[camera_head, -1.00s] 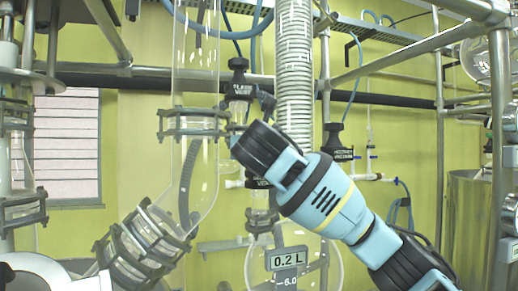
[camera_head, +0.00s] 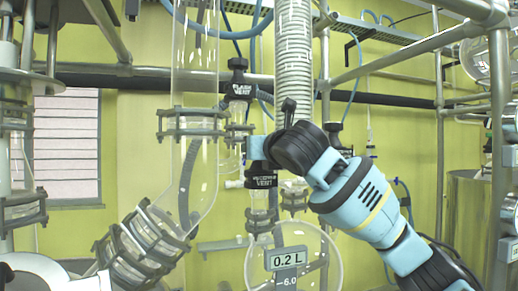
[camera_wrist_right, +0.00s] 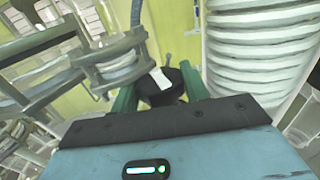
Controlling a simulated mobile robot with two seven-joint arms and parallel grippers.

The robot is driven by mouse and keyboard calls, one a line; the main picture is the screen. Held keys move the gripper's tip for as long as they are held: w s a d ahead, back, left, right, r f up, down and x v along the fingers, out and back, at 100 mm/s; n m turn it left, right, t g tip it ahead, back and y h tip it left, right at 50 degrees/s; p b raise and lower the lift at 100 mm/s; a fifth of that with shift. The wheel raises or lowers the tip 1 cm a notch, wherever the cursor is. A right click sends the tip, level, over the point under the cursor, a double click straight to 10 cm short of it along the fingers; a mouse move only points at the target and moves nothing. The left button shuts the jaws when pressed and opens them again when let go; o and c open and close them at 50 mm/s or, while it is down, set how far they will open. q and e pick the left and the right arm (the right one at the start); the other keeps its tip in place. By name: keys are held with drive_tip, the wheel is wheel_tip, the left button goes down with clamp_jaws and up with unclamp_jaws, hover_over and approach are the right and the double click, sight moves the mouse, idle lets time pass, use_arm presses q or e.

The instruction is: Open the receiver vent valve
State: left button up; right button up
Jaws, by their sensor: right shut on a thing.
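The receiver vent valve (camera_head: 262,181) is a black labelled block on a glass neck above the round receiver flask (camera_head: 325,245). "VENT" is legible on its label; the first word is hard to read. My right gripper (camera_head: 257,150) reaches in from the right, just above the valve. In the right wrist view, its green fingers stand on either side of a round black knob (camera_wrist_right: 162,86) with a white mark, and are shut on it. Where the fingertips meet the knob is hidden in the head view. My left gripper is not in view.
The flash vent (camera_head: 240,88) stands just up and left. A ribbed white hose (camera_head: 294,65) hangs close behind my right wrist. A glass column (camera_head: 195,75) with metal clamps stands at left. Steel frame pipes (camera_head: 420,45) cross at upper right.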

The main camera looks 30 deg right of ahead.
drive_tip(key=shift+n+y, duration=2)
drive_tip(key=shift+y, duration=1.1)
drive_tip(key=o, duration=0.8)
drive_tip(key=shift+c, duration=0.2)
drive_tip(key=m+h, duration=0.2)
drive_tip(key=h, duration=0.2)
drive_tip(key=shift+a+m, duration=0.1)
drive_tip(key=shift+m, duration=0.2)
drive_tip(key=shift+m+h, duration=0.9)
drive_tip(key=shift+h, duration=0.5)
